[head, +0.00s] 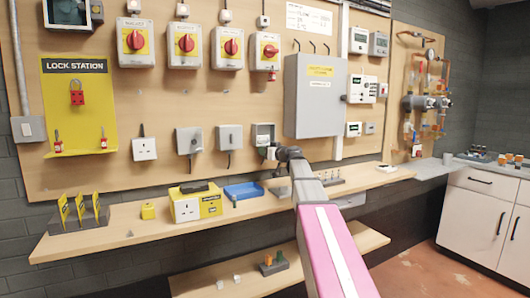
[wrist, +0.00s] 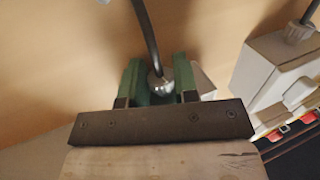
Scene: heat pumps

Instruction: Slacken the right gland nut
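My gripper shows in the wrist view (wrist: 160,80) as two green-padded fingers on either side of a rounded metal gland nut (wrist: 159,84). A black cable (wrist: 147,35) runs out of the nut. The nut appears to fill most of the gap, but I cannot tell whether both pads press on it. In the head view, my arm reaches to the wall just below the right grey box (head: 263,134), and hides its underside. The middle grey box (head: 229,137) and left grey box (head: 189,140) have cables hanging below.
A neighbouring grey box with its own gland (wrist: 297,31) stands close on the right in the wrist view. Under the wall board, a wooden shelf (head: 130,235) holds a yellow socket unit (head: 196,204) and a blue tray (head: 243,190). A large grey cabinet (head: 315,98) is to the right.

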